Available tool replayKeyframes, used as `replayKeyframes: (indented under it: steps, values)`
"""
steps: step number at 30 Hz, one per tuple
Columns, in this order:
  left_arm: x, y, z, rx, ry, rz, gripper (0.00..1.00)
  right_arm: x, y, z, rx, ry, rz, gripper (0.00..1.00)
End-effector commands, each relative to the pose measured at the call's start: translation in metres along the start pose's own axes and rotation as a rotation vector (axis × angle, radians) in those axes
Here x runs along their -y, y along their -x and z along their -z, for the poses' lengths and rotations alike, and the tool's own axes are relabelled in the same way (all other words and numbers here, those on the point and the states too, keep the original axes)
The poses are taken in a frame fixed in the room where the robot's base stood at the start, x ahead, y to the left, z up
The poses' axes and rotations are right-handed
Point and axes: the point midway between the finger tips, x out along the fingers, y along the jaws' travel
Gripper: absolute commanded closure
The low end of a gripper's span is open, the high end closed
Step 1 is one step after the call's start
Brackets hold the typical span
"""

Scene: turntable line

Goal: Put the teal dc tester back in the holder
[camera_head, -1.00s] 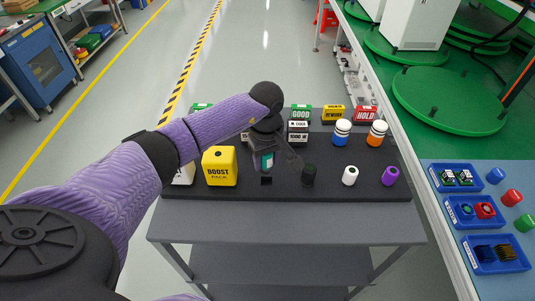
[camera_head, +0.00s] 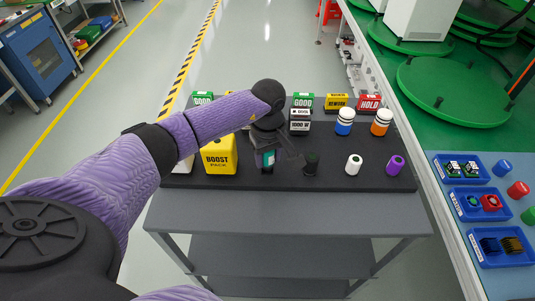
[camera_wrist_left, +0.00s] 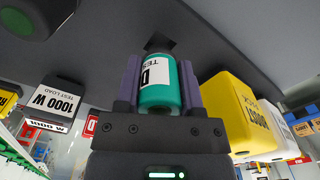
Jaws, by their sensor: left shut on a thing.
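The teal DC tester (camera_head: 268,160) with a white label is held by my left gripper (camera_head: 266,151) above the front row of the black board. In the left wrist view the teal tester (camera_wrist_left: 160,96) sits between the two purple fingers (camera_wrist_left: 160,82), which are shut on it. A small black square holder (camera_wrist_left: 160,43) shows at the tester's far end in that view. In the head view the holder (camera_head: 266,171) is just under the tester, partly hidden. I cannot tell whether the tester has entered it. My right gripper is not in view.
The yellow boost pack (camera_head: 219,157) stands close left of the gripper. A black cylinder (camera_head: 311,163), a white one (camera_head: 354,164) and a purple one (camera_head: 396,165) stand to the right. The 1000 W test load (camera_head: 300,122) is behind. Blue trays (camera_head: 461,168) lie far right.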

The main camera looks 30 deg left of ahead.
Motion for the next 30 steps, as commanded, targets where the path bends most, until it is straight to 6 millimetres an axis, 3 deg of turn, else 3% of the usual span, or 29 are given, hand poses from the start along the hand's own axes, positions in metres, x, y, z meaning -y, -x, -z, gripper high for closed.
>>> replayKeyframes:
  steps: [30]
  values:
    - [0.000,-0.011,0.000,-0.001,0.000,0.001,1.00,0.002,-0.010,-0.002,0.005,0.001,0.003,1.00]
